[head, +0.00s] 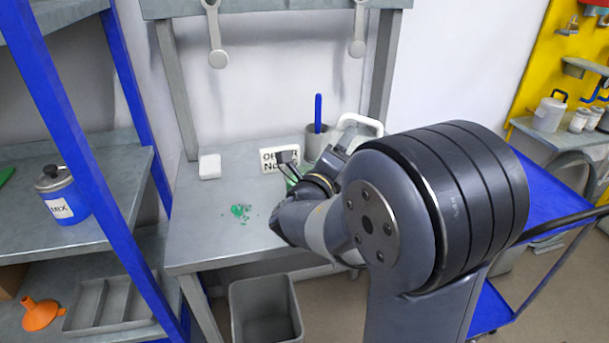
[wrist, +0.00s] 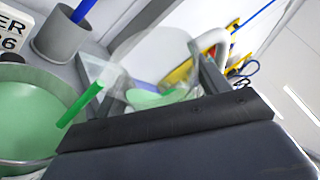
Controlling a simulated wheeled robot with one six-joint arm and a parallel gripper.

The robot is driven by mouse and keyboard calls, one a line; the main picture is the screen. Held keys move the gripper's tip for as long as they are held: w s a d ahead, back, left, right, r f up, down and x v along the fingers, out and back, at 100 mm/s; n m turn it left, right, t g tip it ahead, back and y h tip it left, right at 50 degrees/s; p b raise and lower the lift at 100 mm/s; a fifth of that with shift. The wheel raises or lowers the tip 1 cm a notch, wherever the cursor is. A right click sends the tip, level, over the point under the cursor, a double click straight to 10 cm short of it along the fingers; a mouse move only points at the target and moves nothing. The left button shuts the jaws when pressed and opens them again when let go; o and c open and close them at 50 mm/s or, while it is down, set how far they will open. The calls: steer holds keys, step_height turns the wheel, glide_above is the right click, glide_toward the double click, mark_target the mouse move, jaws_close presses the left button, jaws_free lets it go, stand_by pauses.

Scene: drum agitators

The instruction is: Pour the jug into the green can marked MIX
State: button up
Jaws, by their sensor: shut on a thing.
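My gripper (wrist: 148,78) is shut on a clear jug (wrist: 115,78), which is tilted and holds some green liquid. A thin green stream (wrist: 80,105) runs from the jug's lip down into an open can (wrist: 10,163) at the left of the wrist view. Green liquid fills much of that can; its outside and any marking are out of view. In the head view my arm hides the jug and most of the can. A blue can marked MIX (head: 62,197), with a grey lid, stands on the left shelf.
Green spots (head: 240,212) lie on the bench (head: 205,225). A sign (head: 280,158), a grey pot (head: 318,142) with a blue stick, and a white handled container (head: 360,123) stand at the back. A bin (head: 265,310) is below; a blue cart (head: 550,200) is right.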

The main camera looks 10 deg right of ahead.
mark_target(328, 139)
steer(key=shift+w+a+r+n+t+p, duration=0.15)
steer(key=shift+a+r+n+p, duration=0.3)
steer(key=shift+a+r+p, duration=0.1)
steer(key=shift+w+a+r+n+t+p, duration=0.15)
steer(key=shift+a+r+n+p, duration=0.3)
steer(key=shift+p, duration=0.1)
steer(key=shift+a+r+n+t+p, duration=0.25)
steer(key=shift+n+t+p, duration=0.3)
steer(key=shift+n, duration=0.45)
